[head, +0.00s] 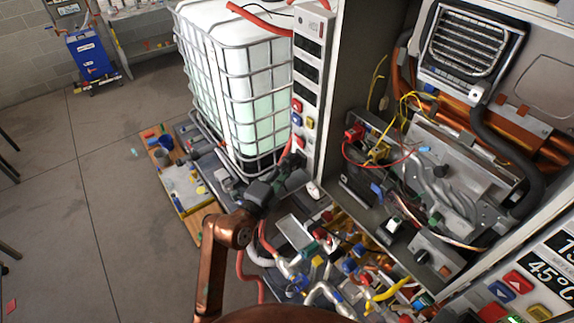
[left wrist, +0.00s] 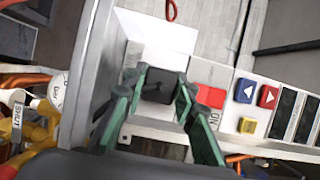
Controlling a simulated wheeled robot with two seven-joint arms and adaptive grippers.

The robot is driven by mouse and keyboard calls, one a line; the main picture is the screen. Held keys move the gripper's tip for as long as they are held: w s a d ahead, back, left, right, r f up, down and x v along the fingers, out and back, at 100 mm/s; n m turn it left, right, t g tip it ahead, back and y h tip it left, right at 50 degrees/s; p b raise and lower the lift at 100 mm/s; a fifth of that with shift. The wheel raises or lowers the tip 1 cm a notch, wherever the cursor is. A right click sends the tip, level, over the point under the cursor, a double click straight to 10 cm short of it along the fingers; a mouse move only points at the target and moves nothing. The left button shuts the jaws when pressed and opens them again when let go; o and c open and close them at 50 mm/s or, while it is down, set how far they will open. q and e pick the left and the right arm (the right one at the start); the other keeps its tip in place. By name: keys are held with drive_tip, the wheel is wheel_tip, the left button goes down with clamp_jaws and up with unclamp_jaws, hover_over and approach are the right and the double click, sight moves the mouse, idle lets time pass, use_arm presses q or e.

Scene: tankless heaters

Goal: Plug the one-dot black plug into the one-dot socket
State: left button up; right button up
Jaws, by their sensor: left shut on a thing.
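My left gripper (head: 292,163) is at the lower part of the white control panel (head: 312,75) in the head view. In the left wrist view, the green-padded fingers of my left gripper (left wrist: 160,90) are shut on a black plug (left wrist: 157,84). The plug shows as a dark block between the fingertips, in front of a white surface. I cannot make out any dots on it. I cannot pick out the one-dot socket, and I cannot tell whether the plug touches the panel. My right gripper is not in view.
A red button (left wrist: 210,97) and blue button (left wrist: 244,90) lie right of the fingers in the wrist view. A caged white tank (head: 235,85) stands left of the panel. The open heater cabinet (head: 430,170) and crowded pipes (head: 330,285) lie to the right and below.

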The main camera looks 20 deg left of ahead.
use_arm(q)
drive_tip(key=shift+p, duration=0.5)
idle(0.7)
drive_tip(key=shift+w+d, duration=0.3)
drive_tip(key=shift+w, duration=0.1)
idle(0.5)
drive_tip(key=o, duration=1.1)
drive_tip(key=shift+o, duration=0.2)
drive_tip(key=v, duration=1.2)
